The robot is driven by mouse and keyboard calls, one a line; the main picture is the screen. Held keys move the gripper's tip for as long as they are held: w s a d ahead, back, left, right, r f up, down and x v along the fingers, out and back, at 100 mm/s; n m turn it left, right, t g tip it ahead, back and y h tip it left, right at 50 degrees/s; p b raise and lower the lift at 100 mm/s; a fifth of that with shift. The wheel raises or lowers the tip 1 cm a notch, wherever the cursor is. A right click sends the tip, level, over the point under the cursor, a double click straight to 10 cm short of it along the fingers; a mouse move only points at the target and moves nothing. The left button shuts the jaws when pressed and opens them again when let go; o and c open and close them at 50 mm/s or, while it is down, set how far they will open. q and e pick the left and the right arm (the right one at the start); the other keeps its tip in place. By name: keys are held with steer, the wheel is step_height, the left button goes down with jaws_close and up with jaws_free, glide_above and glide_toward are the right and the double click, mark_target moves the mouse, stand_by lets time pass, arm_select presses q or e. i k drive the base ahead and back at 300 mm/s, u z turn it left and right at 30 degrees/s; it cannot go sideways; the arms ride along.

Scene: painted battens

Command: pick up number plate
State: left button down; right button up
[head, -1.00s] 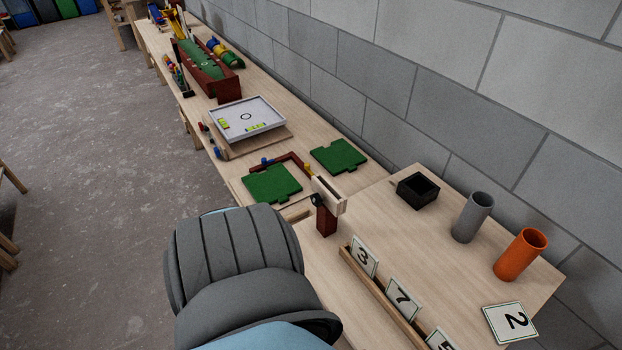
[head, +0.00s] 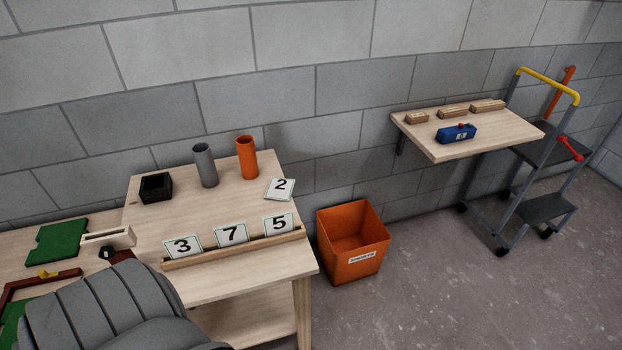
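Number plates are on the light wooden table (head: 215,290) in the head view. Plates 3 (head: 183,247), 7 (head: 231,234) and 5 (head: 278,223) stand in a row in a wooden rack (head: 202,259) along the table's front. Plate 2 (head: 280,188) lies on the table top behind the rack's right end, near the right edge. My grippers are not in view. A grey padded arm part of mine covers the lower left and hides the table's front left corner.
An orange tube (head: 246,158), a grey tube (head: 205,166) and a black open box (head: 156,188) stand at the table's back. An orange bin (head: 354,243) is on the floor to the right. A wall shelf (head: 465,133) and a step ladder (head: 545,160) are farther right, with clear floor in front.

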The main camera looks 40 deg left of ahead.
mark_target(279, 189)
steer(key=z, duration=0.45)
steer(key=i, duration=1.55)
steer(key=u, duration=1.1)
steer(key=i, duration=0.8)
steer(key=u, duration=0.85)
